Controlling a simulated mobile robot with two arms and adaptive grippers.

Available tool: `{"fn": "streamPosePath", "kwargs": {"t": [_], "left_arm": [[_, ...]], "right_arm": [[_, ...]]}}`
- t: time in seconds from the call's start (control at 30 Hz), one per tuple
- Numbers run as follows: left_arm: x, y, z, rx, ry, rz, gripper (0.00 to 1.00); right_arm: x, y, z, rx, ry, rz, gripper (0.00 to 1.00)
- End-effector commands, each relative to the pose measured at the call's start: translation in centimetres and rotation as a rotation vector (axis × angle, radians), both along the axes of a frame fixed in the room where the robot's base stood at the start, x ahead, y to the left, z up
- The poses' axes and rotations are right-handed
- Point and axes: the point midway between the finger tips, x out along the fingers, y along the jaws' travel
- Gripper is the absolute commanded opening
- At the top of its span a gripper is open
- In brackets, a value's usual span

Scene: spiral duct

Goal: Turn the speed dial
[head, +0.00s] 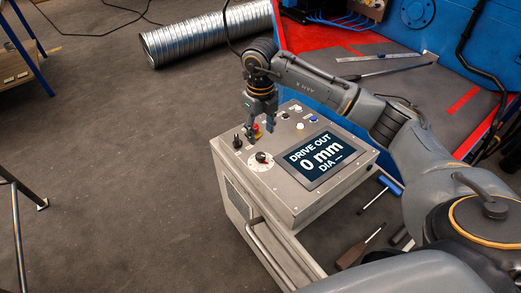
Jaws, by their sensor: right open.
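The speed dial (261,158), a dark knob on a round white plate, sits on the sloped top of a grey control box (240,175). My right gripper (261,127) hangs above the panel, pointing down. It is open and empty, a little behind the white-plated dial in the picture. A second dark knob (238,141) is to its left, and a red and yellow button (257,130) shows partly behind the fingers. The screen (320,160) reads "DRIVE OUT 0 mm DIA —". My left gripper is not in view.
Small white and blue buttons (314,118) line the panel's back edge. A blue machine with a red and grey bed (400,75) stands behind. A silver spiral duct (205,35) lies on the floor at the back. Tools (360,246) lie right of the box.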

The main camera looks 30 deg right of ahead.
Motion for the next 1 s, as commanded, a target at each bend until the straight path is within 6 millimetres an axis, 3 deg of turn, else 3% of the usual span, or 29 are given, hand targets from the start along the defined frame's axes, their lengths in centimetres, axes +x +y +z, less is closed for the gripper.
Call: {"fn": "streamPosePath", "kwargs": {"t": [0.2,0.4,0.6,0.87,1.0], "left_arm": [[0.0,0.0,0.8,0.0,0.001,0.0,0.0],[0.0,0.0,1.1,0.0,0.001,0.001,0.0],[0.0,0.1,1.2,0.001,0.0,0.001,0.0],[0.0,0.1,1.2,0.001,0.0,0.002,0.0],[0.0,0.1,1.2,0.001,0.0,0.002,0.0]], "right_arm": [[-0.1,0.1,-4.8,0.002,0.004,0.001,0.52],[-0.1,0.1,-8.0,0.004,0.002,0.002,0.52],[0.0,0.1,-9.3,0.003,0.0,0.003,0.52],[0.0,0.1,-9.5,0.003,-0.001,0.003,0.52],[0.0,0.1,-9.5,0.003,-0.001,0.003,0.28]]}}
